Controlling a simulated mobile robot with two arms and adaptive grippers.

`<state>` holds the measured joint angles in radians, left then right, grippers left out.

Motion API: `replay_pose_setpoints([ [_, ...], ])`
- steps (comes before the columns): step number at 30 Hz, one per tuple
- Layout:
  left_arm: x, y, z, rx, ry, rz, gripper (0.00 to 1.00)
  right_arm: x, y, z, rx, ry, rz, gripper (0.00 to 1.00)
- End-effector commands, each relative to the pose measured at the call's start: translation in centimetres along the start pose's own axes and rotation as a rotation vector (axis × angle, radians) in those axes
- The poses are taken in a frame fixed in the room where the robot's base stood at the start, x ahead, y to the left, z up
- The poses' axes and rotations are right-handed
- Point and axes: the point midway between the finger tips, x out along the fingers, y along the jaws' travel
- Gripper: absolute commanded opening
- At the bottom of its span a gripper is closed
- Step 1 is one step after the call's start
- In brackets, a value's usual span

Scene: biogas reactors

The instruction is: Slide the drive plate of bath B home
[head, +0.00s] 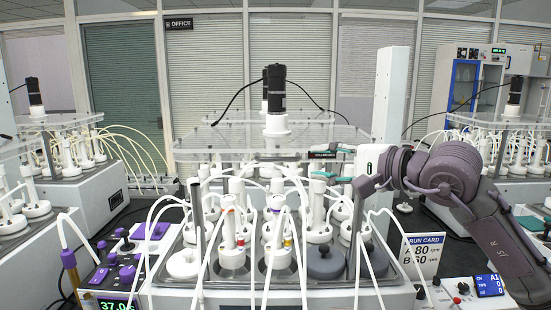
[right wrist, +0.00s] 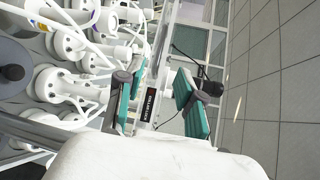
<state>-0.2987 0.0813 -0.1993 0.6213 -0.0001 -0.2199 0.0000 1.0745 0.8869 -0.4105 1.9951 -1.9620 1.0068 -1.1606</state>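A clear drive plate (head: 230,143) with a black motor (head: 275,90) in a white collar lies level above the bath's white vessels (head: 232,225). I cannot read which bath letter it bears. My right gripper (head: 335,164) is at the plate's right part, its teal-padded fingers one above the other. In the right wrist view the gripper (right wrist: 157,100) is open, and the plate's edge with a black label (right wrist: 151,105) lies between the pads, with a gap visible on the right pad's side. Whether the other pad touches is unclear. My left gripper is not in view.
A run card (head: 424,255) and a small blue display (head: 489,285) stand at the right front. A purple-knobbed control unit (head: 120,270) is at the left. A white column (head: 390,95) rises behind my right gripper. Looped white tubes crowd the vessels below the plate.

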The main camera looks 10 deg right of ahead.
Motion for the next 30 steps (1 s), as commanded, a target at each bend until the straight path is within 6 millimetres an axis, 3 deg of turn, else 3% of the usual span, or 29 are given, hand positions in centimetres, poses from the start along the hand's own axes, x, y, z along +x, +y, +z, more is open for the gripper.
replay_pose_setpoints([
  [9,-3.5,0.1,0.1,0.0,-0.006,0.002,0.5,6.9,-0.4,0.4,0.006,-0.007,0.002,0.37],
  [15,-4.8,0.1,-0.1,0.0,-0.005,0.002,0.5,10.2,-0.3,0.2,0.007,-0.005,0.001,0.37],
  [21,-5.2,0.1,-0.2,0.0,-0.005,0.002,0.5,11.7,-0.1,0.2,0.004,-0.005,0.001,0.37],
  [30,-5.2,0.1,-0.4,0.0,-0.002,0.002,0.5,11.9,0.1,0.2,0.004,-0.004,0.0,0.37],
])
